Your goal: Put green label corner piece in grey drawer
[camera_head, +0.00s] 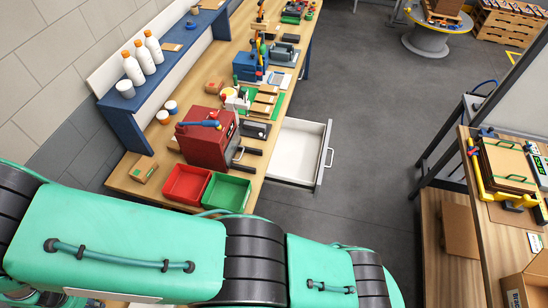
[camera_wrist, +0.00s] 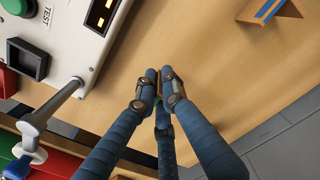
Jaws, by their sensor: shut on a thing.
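My gripper (camera_wrist: 157,82) shows in the wrist view, with its dark blue fingers shut on a thin brown piece (camera_wrist: 157,77) over the wooden top. Only a narrow part of it shows between the fingertips, with a hint of green; I take it for the green label corner piece, but its label is mostly hidden. The grey drawer (camera_head: 323,158) is pulled open from the long bench in the head view, its pale inside looking empty. My gripper is out of sight in the head view, where my arm fills the lower edge.
A wooden piece with a blue stripe (camera_wrist: 277,9) lies at the wrist view's upper right. A white device marked TEST (camera_wrist: 62,35) stands at upper left. In the head view a red bin (camera_head: 186,184) and a green bin (camera_head: 226,193) sit near the drawer.

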